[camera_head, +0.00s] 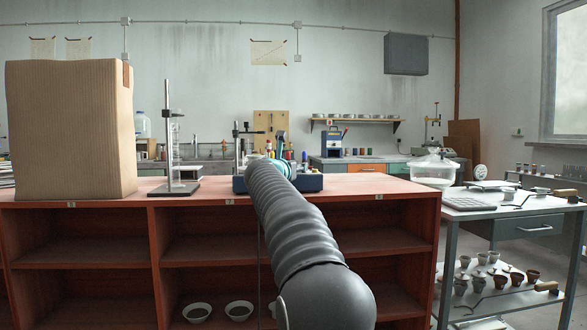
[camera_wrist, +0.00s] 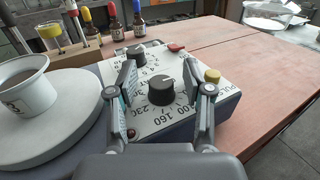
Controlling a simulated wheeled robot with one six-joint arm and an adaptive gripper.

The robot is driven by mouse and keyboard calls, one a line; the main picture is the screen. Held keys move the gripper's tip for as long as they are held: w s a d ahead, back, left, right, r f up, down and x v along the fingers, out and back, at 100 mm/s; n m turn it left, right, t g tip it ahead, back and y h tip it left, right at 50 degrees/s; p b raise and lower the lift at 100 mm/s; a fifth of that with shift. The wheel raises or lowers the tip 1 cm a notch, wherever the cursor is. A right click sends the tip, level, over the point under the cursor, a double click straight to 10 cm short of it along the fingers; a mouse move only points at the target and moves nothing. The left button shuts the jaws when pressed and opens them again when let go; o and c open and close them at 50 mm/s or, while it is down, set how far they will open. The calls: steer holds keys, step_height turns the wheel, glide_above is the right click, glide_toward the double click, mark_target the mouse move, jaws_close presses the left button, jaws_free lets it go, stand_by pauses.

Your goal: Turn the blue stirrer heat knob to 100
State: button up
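The blue stirrer (camera_head: 308,183) stands on the red bench top, partly hidden behind my arm in the head view. In the wrist view its pale control panel (camera_wrist: 150,122) fills the middle. A black round knob (camera_wrist: 162,91) sits on a dial with printed numbers, among them 100 and 160 on the near side. I cannot read the knob's setting clearly. My gripper (camera_wrist: 161,78) is open, with one finger on each side of this knob and visible gaps between. A second black knob (camera_wrist: 136,54) is farther back on the panel.
A white cup (camera_wrist: 24,87) stands on the stirrer's round plate (camera_wrist: 50,120) at left. Dropper bottles (camera_wrist: 115,25) stand behind. Bench top at right (camera_wrist: 215,47) is clear. A cardboard box (camera_head: 70,130) stands far left.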

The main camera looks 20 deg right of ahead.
steer(key=v, duration=1.2)
steer(key=shift+a, duration=0.1)
steer(key=s+d+r+n+t, duration=0.1)
steer(key=s+d, duration=0.3)
steer(key=d, duration=0.7)
steer(key=s+d+r, duration=0.1)
steer(key=s+d, duration=0.3)
steer(key=d, duration=0.6)
steer(key=w+a+f+n+t+y, duration=0.1)
steer(key=w+a+n+t+y, duration=0.1)
steer(key=a+n+y, duration=0.3)
steer(key=w+a+f+n+t+y, duration=0.1)
steer(key=w+a+n+t+y, duration=0.15)
steer(key=a+y, duration=0.5)
steer(key=shift+g, duration=0.35)
steer(key=w+p, duration=0.2)
steer(key=w, duration=1)
steer(key=shift+w+a, duration=0.1)
steer(key=shift+w, duration=0.1)
